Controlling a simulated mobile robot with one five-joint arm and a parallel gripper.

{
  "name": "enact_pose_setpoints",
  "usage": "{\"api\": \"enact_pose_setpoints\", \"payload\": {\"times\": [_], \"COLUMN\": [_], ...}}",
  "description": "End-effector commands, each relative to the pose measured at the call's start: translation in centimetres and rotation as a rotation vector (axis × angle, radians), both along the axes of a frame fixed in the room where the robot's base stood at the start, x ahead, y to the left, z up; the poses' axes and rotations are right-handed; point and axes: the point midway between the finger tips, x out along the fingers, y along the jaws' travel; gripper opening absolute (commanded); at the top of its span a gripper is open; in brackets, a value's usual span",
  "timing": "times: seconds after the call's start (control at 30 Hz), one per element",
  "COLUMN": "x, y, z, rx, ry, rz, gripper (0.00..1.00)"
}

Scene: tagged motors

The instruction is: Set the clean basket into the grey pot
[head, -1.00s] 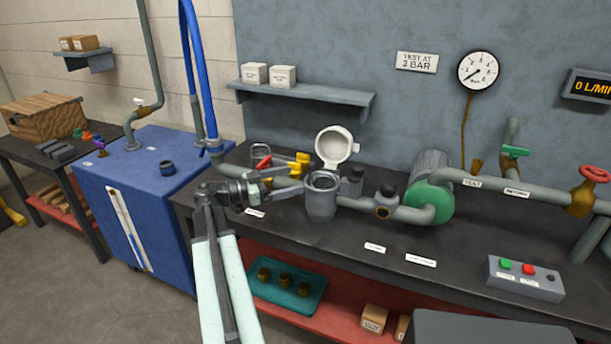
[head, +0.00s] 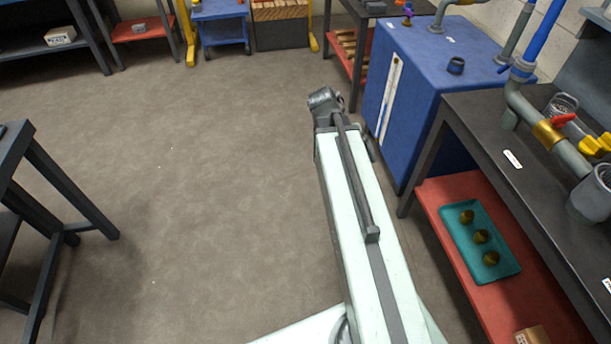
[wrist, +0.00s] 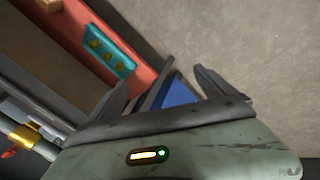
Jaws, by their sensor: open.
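The grey pot (head: 592,197) stands on the dark bench at the right edge of the head view, partly cut off by the frame. A wire-mesh basket (head: 562,106) is on the bench behind the grey pipe; I cannot tell whether it is the clean one. The inside of the pot is barely visible, so its contents cannot be told. My gripper (wrist: 162,92) is open and empty in the wrist view, out over the floor in front of the bench, well apart from pot and basket. In the head view my arm hides most of it.
The bench (head: 478,118) carries a pipe with a red-handled valve (head: 563,120) and yellow fittings. A teal tray (head: 458,232) with several brass parts lies on the red lower shelf. A blue tank (head: 425,75) stands left of the bench. Open floor (head: 200,180) lies to the left.

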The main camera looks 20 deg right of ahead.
Motion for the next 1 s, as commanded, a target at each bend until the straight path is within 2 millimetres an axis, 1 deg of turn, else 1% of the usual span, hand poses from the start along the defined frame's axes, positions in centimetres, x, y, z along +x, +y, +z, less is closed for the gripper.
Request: {"api": "enact_pose_setpoints", "payload": {"times": [0.03, 0.07, 0.1, 0.2, 0.27, 0.33, 0.43, 0.63, 0.73, 0.77, 0.87, 0.9, 0.97, 1.0], "x": [1.2, 1.8, 2.3, 2.7, 2.7, 2.6, 2.6, 2.6, 2.6, 2.6, 2.6, 2.6, 2.6, 2.6], "y": [5.4, 8.4, 12.3, 19.8, 22.8, 23.6, 24.4, 24.4, 24.4, 24.4, 24.4, 24.4, 24.4, 24.4], "z": [-0.8, -1.3, -1.7, -2.3, -2.4, -2.4, -2.5, -2.4, -1.4, -0.8, 2.3, 3.8, 6.3, 7.9], "rx": [0.093, 0.151, 0.221, 0.357, 0.411, 0.45, 0.469, 0.468, 0.468, 0.468, 0.467, 0.467, 0.467, 0.467], "ry": [0.013, 0.02, 0.028, 0.041, 0.044, 0.044, 0.044, 0.045, 0.045, 0.045, 0.045, 0.045, 0.045, 0.045], "rz": [0.143, 0.23, 0.338, 0.556, 0.643, 0.704, 0.735, 0.733, 0.732, 0.732, 0.731, 0.731, 0.731, 0.731], "gripper": [0.94, 0.94, 0.94, 0.94, 0.94, 0.94, 0.94, 0.94, 0.94, 0.94, 0.94, 0.94, 0.94, 0.94]}}
